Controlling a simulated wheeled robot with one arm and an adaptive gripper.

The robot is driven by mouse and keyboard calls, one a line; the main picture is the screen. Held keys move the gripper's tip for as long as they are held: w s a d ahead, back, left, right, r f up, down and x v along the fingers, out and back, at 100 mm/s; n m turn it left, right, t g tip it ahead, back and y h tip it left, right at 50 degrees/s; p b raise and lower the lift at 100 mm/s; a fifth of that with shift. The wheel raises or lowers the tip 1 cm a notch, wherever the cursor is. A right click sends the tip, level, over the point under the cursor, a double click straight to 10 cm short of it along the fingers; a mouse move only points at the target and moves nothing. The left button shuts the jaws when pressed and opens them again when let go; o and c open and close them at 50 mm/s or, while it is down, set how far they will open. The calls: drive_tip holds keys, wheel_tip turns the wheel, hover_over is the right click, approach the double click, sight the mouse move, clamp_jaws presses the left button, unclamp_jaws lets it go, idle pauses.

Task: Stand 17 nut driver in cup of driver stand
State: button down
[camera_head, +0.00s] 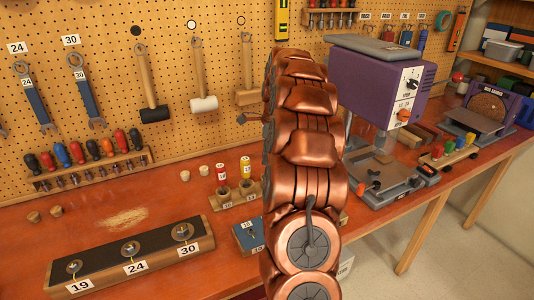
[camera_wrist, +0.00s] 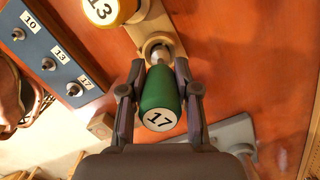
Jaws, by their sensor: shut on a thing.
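The green 17 nut driver (camera_wrist: 160,92) is between the fingers of my gripper (camera_wrist: 159,100), which is shut on its handle. Its round white 17 label faces the wrist camera. Its metal shaft points at a cup (camera_wrist: 153,44) of the wooden driver stand (camera_wrist: 178,22); the tip is at or inside the cup mouth, and I cannot tell how deep. The yellow 13 driver (camera_wrist: 110,10) stands in the neighbouring cup. In the head view the stand (camera_head: 229,203) also holds a red driver (camera_head: 222,173); my arm hides the 17 cup, driver and gripper there.
A blue block (camera_wrist: 47,50) labelled 10, 13 and 17 sits beside the stand. A dark block (camera_head: 130,259) labelled 19, 24 and 30 lies at front left. A purple drill press (camera_head: 376,80) stands right of my arm. Hammers and wrenches hang on the pegboard (camera_head: 120,60).

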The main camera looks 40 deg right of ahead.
drive_tip(key=shift+f, duration=0.4)
drive_tip(key=shift+f, duration=0.25)
drive_tip(key=shift+f+b, duration=0.6)
drive_tip(key=shift+f, duration=0.3)
drive_tip(key=c, duration=0.8)
unclamp_jaws()
drive_tip(key=shift+o, duration=0.2)
drive_tip(key=shift+r+p, duration=1.55)
drive_tip(key=shift+r, duration=3.4)
